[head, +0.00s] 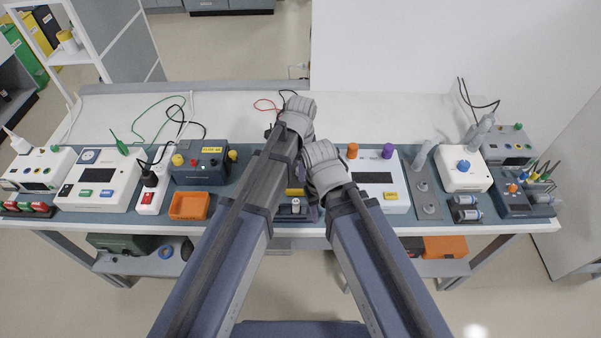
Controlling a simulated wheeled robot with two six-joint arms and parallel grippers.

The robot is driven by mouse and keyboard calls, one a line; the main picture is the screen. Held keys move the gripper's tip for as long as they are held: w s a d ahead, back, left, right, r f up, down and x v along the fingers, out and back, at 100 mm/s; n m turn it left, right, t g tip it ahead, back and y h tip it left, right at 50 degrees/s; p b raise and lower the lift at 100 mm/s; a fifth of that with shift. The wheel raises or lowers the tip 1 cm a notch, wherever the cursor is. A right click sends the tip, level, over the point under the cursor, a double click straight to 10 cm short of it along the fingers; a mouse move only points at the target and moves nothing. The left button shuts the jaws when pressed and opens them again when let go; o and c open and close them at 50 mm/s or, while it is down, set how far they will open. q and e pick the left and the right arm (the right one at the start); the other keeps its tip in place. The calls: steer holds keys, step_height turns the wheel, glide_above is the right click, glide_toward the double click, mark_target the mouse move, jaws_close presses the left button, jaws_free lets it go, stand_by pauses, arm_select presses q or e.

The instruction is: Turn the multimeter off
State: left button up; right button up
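I cannot make out the multimeter for certain; my arms cover the middle of the bench. Red and black leads (268,105) show just behind that spot in the head view. Between my forearms, a dark device with a yellow part (294,191) and a small silvery cylinder (295,206) show in part. My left gripper (299,112) is over the bench's middle, further back. My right gripper (323,165) is nearer and slightly right, beside the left forearm. Their fingertips are hidden, so I cannot tell whether either is open or shut.
Left of my arms are a blue-grey power box (200,163), an orange tray (189,206) and a white power strip (152,195). To the right are a white device with a dark display (376,178) and a blue-knobbed box (463,169). The bench's back strip (380,108) is mostly clear.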

arm_select(q)
steer(key=shift+f, duration=0.25)
jaws_close()
stand_by(0.4)
